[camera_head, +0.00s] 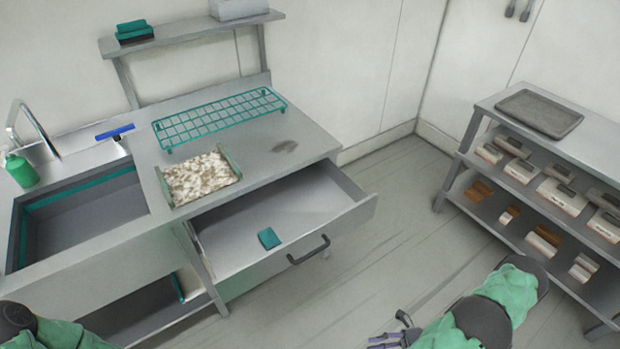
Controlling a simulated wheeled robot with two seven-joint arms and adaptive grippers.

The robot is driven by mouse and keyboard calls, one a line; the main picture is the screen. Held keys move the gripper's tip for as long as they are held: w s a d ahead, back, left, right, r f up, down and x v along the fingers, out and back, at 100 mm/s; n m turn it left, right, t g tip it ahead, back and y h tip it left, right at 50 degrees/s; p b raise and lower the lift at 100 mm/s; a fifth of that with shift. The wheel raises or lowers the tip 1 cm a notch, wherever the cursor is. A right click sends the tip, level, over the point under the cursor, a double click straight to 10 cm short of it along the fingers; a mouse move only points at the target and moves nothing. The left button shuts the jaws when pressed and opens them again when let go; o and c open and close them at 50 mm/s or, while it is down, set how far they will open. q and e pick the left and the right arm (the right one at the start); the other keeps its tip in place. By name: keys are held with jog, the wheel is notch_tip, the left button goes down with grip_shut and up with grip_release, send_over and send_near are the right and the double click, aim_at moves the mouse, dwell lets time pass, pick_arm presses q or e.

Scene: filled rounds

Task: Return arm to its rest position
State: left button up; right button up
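My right arm comes in from the lower right, with green-covered links and dark joints. Part of my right gripper (386,340) shows at the bottom edge, over the floor in front of the drawer and apart from it. Its fingertips are too small and cut off to tell whether they are open or shut. Only a green-and-black part of my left arm shows in the lower left corner; my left gripper is out of view.
The drawer (333,207) under the counter stands open, with a teal block (268,238) inside. A speckled tray (200,178), a green wire rack (218,117) and a sink (75,222) are on the left. A stocked shelf unit (480,150) stands right. Floor between is clear.

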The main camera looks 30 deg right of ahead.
jog(key=w+a+f+n+g+h, duration=0.3)
jog(key=a+f+n+g+h, duration=0.15)
jog(key=a+n, duration=0.4)
jog(key=w+a+f+n+g+h, duration=0.3)
jog(key=a+n+g, duration=0.25)
jog(key=n, duration=0.55)
jog(key=w+a+r+n+t+h, duration=0.2)
jog(key=w+a+n, duration=0.5)
jog(key=n, duration=0.7)
jog(key=a+t+h, duration=0.1)
jog(key=h, duration=0.1)
jog(key=shift+w+a+r+t+h, duration=0.2)
jog(key=shift+w+t+h, duration=0.1)
jog(key=shift+h, duration=0.05)
